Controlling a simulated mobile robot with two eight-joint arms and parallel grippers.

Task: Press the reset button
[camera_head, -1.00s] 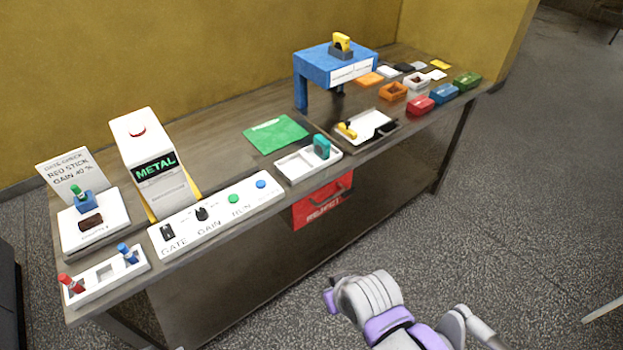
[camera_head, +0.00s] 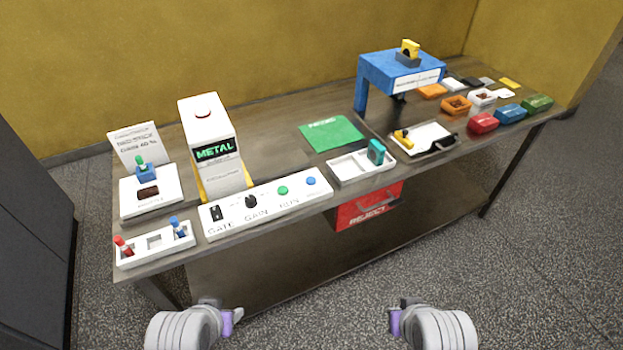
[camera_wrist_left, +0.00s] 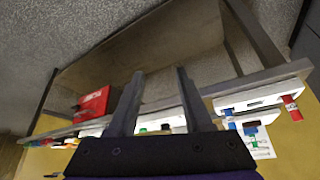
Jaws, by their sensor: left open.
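A white control panel (camera_head: 265,203) lies along the front of the table. It carries a black switch (camera_head: 216,213), a black knob (camera_head: 251,201), a green button (camera_head: 283,190) and a blue button (camera_head: 310,181). Printed words read GATE, GAIN and RUN; I cannot read one by the blue button. A red button (camera_head: 203,113) tops the white METAL display unit (camera_head: 213,135). My left gripper (camera_head: 234,318) is below the table's front edge, apart from the panel; its open, empty jaws (camera_wrist_left: 160,75) show in the left wrist view. My right gripper (camera_head: 396,320) is also below the edge; its jaws are unclear.
A white holder (camera_head: 155,242) with red and blue sticks is left of the panel. A white tray (camera_head: 350,172) with a teal piece is right of it. A red reject bin (camera_head: 368,207) hangs under the front edge. A blue stand (camera_head: 400,68) rises at the back right.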

